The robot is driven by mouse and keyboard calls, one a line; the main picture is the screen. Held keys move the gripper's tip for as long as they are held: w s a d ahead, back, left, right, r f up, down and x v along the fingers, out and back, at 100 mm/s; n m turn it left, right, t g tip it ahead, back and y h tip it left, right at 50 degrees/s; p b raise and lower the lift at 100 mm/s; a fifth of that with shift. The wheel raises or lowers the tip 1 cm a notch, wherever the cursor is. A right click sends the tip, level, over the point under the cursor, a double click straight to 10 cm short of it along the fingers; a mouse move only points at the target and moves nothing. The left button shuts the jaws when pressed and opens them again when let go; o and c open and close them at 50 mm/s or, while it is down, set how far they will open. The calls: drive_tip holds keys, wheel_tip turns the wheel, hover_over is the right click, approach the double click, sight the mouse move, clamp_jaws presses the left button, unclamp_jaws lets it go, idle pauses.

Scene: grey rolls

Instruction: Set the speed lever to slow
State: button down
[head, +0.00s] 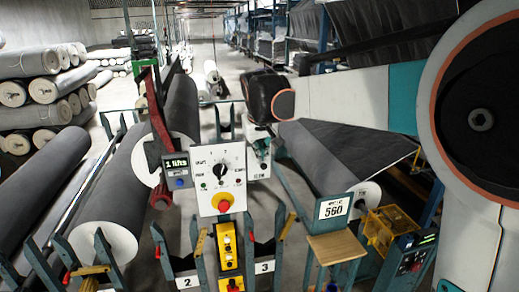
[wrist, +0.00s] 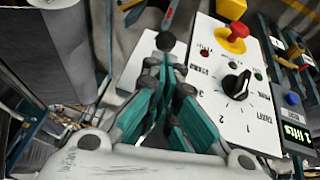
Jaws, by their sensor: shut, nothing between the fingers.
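A lever with a round black knob (wrist: 166,42) stands just beyond my fingertips in the wrist view, beside the white control panel. It looks like the speed lever, but its slot and end labels cannot be read. My gripper (wrist: 166,68) has its teal fingers closed together and holds nothing. The knob lines up with the fingertips; I cannot tell whether they touch. In the head view my arm reaches in from the right and its end comes down just right of the control panel (head: 206,158). The lever cannot be made out there.
The panel carries a black rotary dial (wrist: 236,85) and a red mushroom button (wrist: 232,39) close to my fingers. A display box (head: 177,170) reading "1 lifts" hangs left of it. Large grey rolls (head: 110,190) on stands flank the panel. A yellow basket (head: 385,230) stands right.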

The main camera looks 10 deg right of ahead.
sight(262, 165)
drive_tip(key=shift+f, duration=0.15)
drive_tip(key=shift+s+t+b, duration=0.3)
drive_tip(key=shift+t+b, duration=0.1)
drive_tip(key=shift+s+f+t+b, duration=0.25)
drive_tip(key=shift+f+t+b, duration=0.1)
drive_tip(key=shift+t+b, duration=0.2)
drive_tip(key=s+f+t+b, duration=0.1)
drive_tip(key=b, duration=0.1)
drive_tip(key=f+t+b, duration=0.1)
drive_tip(key=t+b, duration=0.1)
drive_tip(key=shift+s+f, duration=0.2)
drive_tip(key=shift+s, duration=0.2)
drive_tip(key=shift+r+t, duration=0.1)
drive_tip(key=shift+t, duration=0.25)
drive_tip(key=shift+r, duration=0.15)
drive_tip(key=shift+w, duration=0.1)
drive_tip(key=shift+r+p, duration=0.7)
drive_tip(key=shift+r, duration=0.1)
